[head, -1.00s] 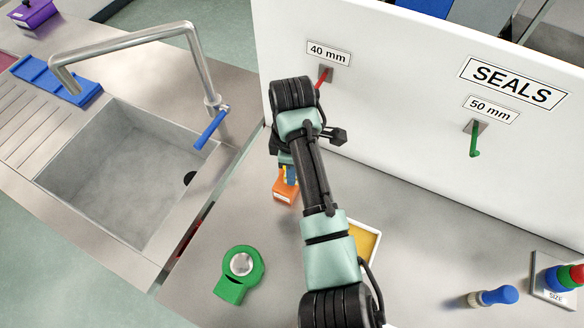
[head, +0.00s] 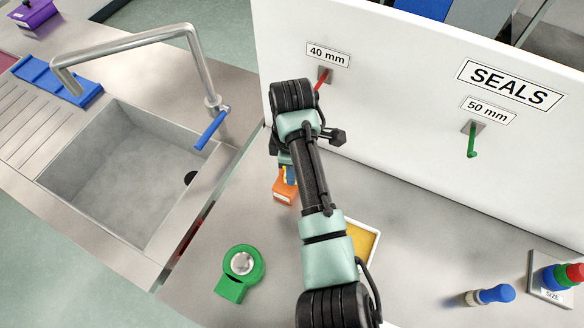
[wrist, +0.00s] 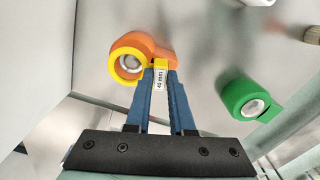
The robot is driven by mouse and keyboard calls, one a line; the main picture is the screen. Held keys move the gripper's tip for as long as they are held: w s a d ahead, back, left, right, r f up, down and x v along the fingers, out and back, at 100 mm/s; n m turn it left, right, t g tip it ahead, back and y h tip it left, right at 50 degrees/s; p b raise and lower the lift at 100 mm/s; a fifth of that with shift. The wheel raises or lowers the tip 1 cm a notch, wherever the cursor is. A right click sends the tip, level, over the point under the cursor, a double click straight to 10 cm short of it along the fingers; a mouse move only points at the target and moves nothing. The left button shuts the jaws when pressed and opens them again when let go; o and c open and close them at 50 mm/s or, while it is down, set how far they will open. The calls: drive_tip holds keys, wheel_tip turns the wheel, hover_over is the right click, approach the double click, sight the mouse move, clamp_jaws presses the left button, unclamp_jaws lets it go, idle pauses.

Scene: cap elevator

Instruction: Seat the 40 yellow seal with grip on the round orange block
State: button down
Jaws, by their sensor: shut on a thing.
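The round orange block (wrist: 152,45) shows in the wrist view, and its orange side shows below my arm in the head view (head: 284,190). The yellow seal (wrist: 116,72) is a ring at the block's round end, around a pale metallic centre. I cannot tell whether it is fully on or just in front. Its grip, with a white "40 mm" label (wrist: 160,80), lies between my blue fingers. My gripper (wrist: 161,72) is shut on that grip. In the head view my arm hides most of the seal and block.
A green round block (wrist: 243,97) stands to the right in the wrist view, and on the counter in the head view (head: 240,272). A white panel (head: 400,110) with red and green hooks stands behind. A tray with yellow inside (head: 372,240) sits beside my arm. The sink (head: 120,170) is left.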

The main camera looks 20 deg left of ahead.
drive_tip(key=shift+f, duration=0.3)
idle(0.5)
drive_tip(key=shift+p, duration=0.7)
idle(1.4)
drive_tip(key=shift+f+b, duration=0.35)
drive_tip(key=shift+f, duration=0.25)
idle(0.4)
drive_tip(key=c, duration=0.7)
unclamp_jaws()
drive_tip(key=shift+r+p, duration=3.5)
drive_tip(key=shift+r, duration=0.05)
